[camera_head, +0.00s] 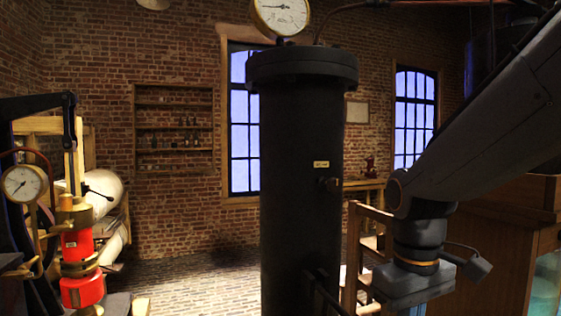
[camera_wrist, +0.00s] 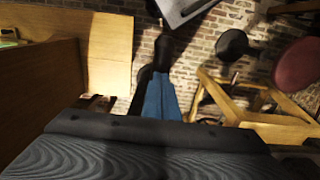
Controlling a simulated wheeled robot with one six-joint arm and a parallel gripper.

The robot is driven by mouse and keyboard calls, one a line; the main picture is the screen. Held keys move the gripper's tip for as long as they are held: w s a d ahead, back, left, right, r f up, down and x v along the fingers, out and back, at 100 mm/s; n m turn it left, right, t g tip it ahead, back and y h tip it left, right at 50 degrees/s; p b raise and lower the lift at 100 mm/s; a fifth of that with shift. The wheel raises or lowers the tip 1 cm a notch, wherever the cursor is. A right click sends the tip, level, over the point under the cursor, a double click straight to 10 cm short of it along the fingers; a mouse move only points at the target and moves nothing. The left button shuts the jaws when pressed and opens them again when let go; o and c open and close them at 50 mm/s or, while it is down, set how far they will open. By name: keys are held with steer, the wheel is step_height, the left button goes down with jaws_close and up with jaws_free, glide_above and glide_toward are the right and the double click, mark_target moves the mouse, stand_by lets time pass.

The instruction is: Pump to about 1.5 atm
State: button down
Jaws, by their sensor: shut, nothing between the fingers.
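A tall black cylinder (camera_head: 300,190) stands upright in the middle of the head view. A round white-faced gauge (camera_head: 283,14) sits above its flange, with its needle toward the left; the figures are too small to read. A red and brass upright cylinder (camera_head: 80,262), which looks like a pump, stands at the left. A second round gauge (camera_head: 23,183) is beside it; its reading is unclear. My gripper (camera_head: 412,290) is shut and empty, to the right of the black cylinder and apart from it.
A wooden frame (camera_head: 353,245) stands behind my gripper. A wooden cabinet (camera_head: 520,240) is at the right. The wrist view shows brick floor, a stool with a dark red seat (camera_wrist: 299,65) and a light wooden frame (camera_wrist: 225,100). Open floor lies between the red and black cylinders.

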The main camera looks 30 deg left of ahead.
step_height(320, 180, down, 7)
steer(key=shift+r+b, duration=0.2)
steer(key=shift+b, duration=1)
step_height(320, 180, up, 14)
steer(key=p, duration=1.1)
steer(key=shift+f, duration=0.25)
steer(key=shift+f, duration=0.1)
step_height(320, 180, down, 14)
steer(key=b, duration=0.5)
steer(key=shift+r+b, duration=0.25)
steer(key=shift+b, duration=0.15)
step_height(320, 180, up, 14)
steer(key=p, duration=0.6)
steer(key=shift+f, duration=0.2)
steer(key=shift+r, duration=0.1)
